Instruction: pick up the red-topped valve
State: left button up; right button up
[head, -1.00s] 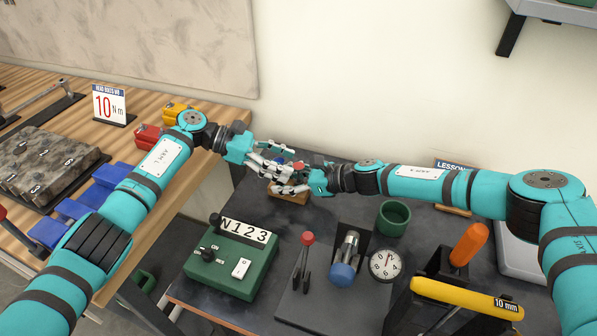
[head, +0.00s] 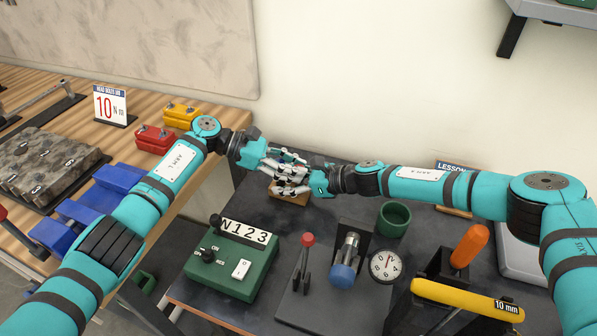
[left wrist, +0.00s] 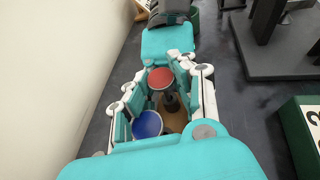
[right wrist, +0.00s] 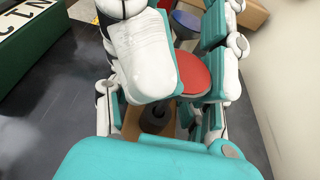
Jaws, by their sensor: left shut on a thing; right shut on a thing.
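The red-topped valve (left wrist: 160,78) stands on its dark stem over a wooden block (head: 290,198). Its red cap also shows in the right wrist view (right wrist: 194,74). A blue-topped valve (left wrist: 147,124) stands beside it, nearer my left palm. My left gripper (left wrist: 168,82) and right gripper (right wrist: 158,95) face each other, their fingers overlapping around the red-topped valve. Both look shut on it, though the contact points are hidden. A pale finger covers part of the red cap in the right wrist view. In the head view the fingers hide both caps.
A green box marked N123 (head: 232,262) and a grey plate with a red-knobbed lever (head: 307,240) stand in front. A green cup (head: 393,218) and a round gauge (head: 384,266) are to the right. The wall is close behind.

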pick_arm(q)
notch_tip(320, 180, up, 10)
dwell(0.5)
pick_arm(e)
jog(key=o, duration=1.4)
jog(key=shift+c, duration=0.2)
